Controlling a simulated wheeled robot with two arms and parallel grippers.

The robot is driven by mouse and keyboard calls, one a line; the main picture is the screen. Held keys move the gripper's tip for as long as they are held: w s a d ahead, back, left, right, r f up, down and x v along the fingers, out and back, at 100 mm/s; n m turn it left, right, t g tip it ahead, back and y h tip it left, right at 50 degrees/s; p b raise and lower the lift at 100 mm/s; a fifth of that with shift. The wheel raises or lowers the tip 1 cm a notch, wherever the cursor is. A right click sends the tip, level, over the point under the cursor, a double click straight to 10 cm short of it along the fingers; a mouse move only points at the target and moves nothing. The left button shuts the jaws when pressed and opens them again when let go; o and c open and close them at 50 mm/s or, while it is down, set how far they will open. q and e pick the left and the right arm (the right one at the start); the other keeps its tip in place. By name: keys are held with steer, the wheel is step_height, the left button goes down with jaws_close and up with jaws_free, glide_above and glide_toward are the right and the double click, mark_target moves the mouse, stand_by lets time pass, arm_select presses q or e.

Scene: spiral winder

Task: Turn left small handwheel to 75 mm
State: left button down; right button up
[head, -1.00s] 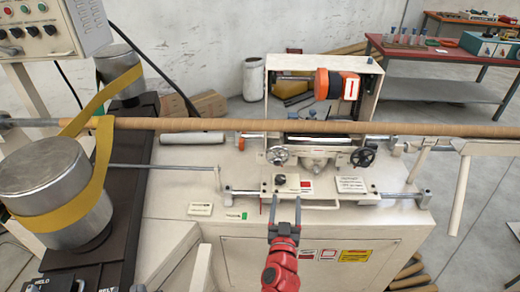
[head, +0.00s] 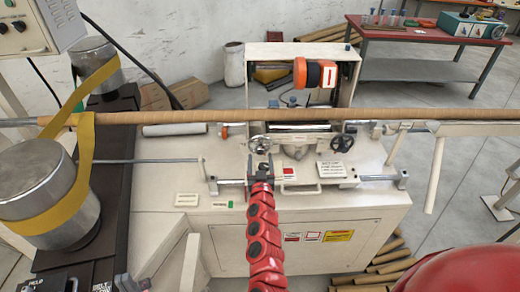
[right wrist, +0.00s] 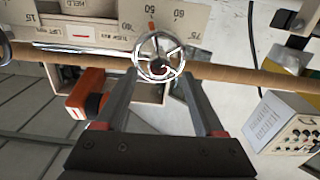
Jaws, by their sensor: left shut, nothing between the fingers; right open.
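The left small handwheel (head: 258,144) is a silver spoked wheel on the front of the winder. My right gripper (head: 261,161) is open in front of this wheel. In the right wrist view its fingertips (right wrist: 159,75) lie to either side of the wheel's near part, with nothing clamped; contact cannot be told. The exact reading cannot be told. My left gripper is not in view.
A second, darker handwheel (head: 342,142) is to the right. A long brown tube (head: 400,114) runs across behind the wheels. A rail (head: 375,178) and labelled plates (head: 331,169) lie close to the gripper. A steel drum with a yellow belt (head: 45,185) stands left.

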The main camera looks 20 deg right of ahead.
mark_target(260, 152)
steer(key=x, duration=0.3)
steer(key=shift+w+d+p, duration=0.1)
steer(key=shift+w+p, duration=0.2)
steer(key=shift+p, duration=0.1)
steer(key=shift+w+d, duration=0.2)
steer(key=shift+w, duration=0.1)
jaws_close()
